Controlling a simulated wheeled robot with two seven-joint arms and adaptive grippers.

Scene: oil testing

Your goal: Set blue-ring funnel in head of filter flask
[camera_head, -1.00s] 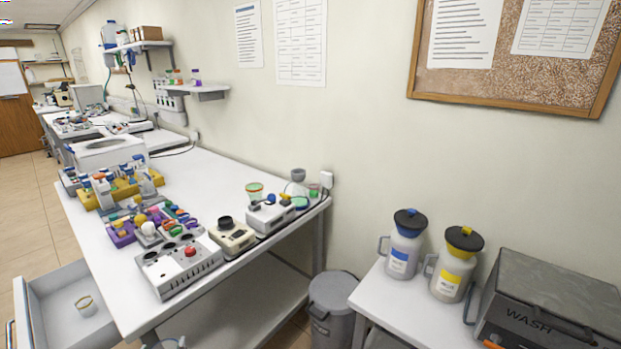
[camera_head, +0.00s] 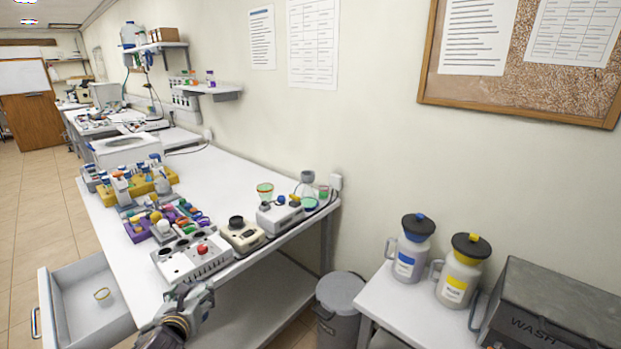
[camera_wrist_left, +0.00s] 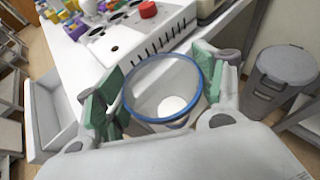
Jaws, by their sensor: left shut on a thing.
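My left gripper (camera_head: 186,306) is low in the head view, in front of the bench's near edge. In the left wrist view, its green-padded fingers (camera_wrist_left: 160,92) are shut on the clear blue-ring funnel (camera_wrist_left: 136,103), whose round blue rim faces the camera. In the head view the funnel is hard to make out at the gripper. At the bench's far right corner stands a small vessel with a grey top (camera_head: 307,178), possibly the filter flask; I cannot tell for sure. Beside it is a clear cup-like piece with an orange-green rim (camera_head: 265,188). My right gripper is not in view.
A white socketed block with a red knob (camera_head: 190,259) and a beige device (camera_head: 242,235) sit near the bench edge. An open drawer (camera_head: 85,318) holds a yellow-rimmed clear piece (camera_head: 102,294). A grey bin (camera_head: 340,292) stands right of the bench. The bench's back middle is clear.

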